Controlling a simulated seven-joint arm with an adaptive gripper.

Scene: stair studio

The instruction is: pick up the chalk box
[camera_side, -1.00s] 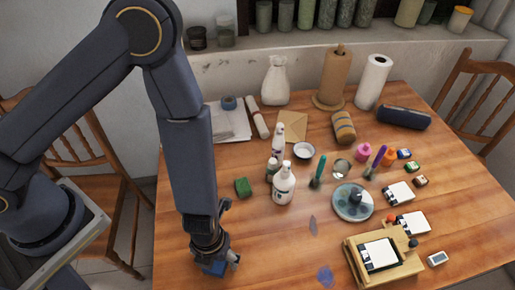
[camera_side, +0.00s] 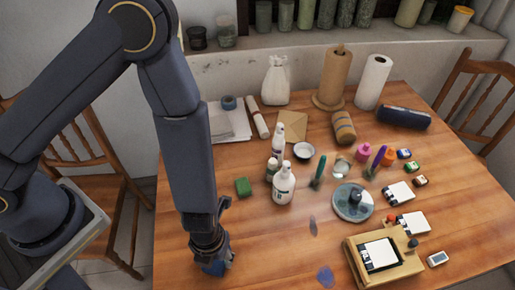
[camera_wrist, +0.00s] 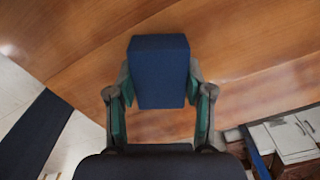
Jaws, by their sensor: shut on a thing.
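The chalk box appears to be the plain dark blue box (camera_wrist: 158,72) in the wrist view. It sits between the two fingers of my gripper (camera_wrist: 160,90), which is shut on it from both sides. In the side view my gripper (camera_side: 216,255) points down at the near left of the table. A bit of the blue box (camera_side: 213,268) shows at its fingertips; the rest is hidden by the gripper. I cannot tell whether the box touches the table.
A wooden stand (camera_side: 384,265) with a white card is at the right. The wooden table (camera_side: 275,250) is clear just right of my gripper.

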